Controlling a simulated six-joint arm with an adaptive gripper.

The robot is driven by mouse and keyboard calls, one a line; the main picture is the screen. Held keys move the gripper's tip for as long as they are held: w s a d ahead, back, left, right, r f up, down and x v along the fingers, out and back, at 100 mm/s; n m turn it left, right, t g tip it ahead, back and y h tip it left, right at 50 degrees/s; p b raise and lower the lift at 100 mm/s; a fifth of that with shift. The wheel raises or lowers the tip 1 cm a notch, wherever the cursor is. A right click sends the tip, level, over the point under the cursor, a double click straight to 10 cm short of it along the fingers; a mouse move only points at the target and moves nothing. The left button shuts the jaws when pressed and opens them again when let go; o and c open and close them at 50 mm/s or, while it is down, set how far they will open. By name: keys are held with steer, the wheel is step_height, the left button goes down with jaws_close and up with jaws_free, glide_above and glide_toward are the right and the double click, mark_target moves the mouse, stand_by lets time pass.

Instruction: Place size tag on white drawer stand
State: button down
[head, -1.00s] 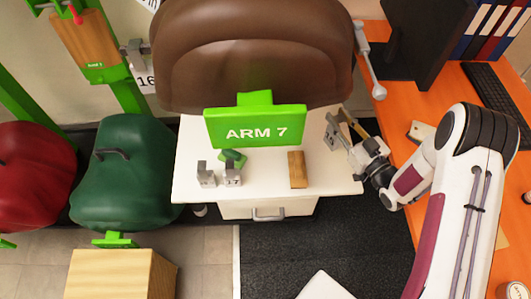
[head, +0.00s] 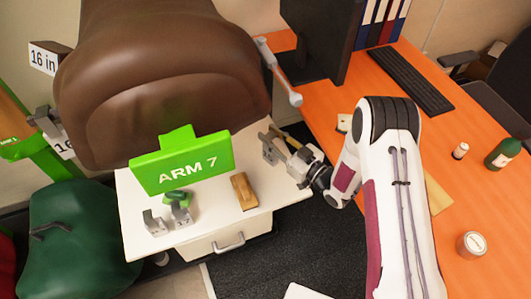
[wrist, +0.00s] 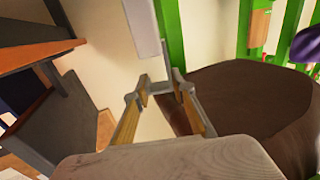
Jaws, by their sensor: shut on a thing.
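My gripper (head: 284,148) is shut on a grey size tag (head: 269,149), at the right side of the brown saddle and near the right end of the white drawer stand (head: 217,212). In the wrist view the tag is a grey metal piece (wrist: 158,89) pinched between the two wood-coloured fingers; no number on it is readable. The held tag appears raised above the stand top, apart from it. Two other grey tags, one at the left (head: 155,223) and one beside it (head: 181,214), stand on the drawer stand's left part.
A wooden block (head: 244,191) and a small green piece (head: 177,198) are on the stand. A green ARM 7 sign (head: 183,163) hangs over its back, under the brown saddle (head: 165,85). An orange desk (head: 400,110) is at the right. Bare stand top shows in front of the block.

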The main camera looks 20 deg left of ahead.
mark_target(271, 152)
steer(key=shift+f, duration=2)
steer(key=shift+f, duration=2.25)
steer(key=c, duration=1.7)
jaws_free()
steer(key=shift+r, duration=0.15)
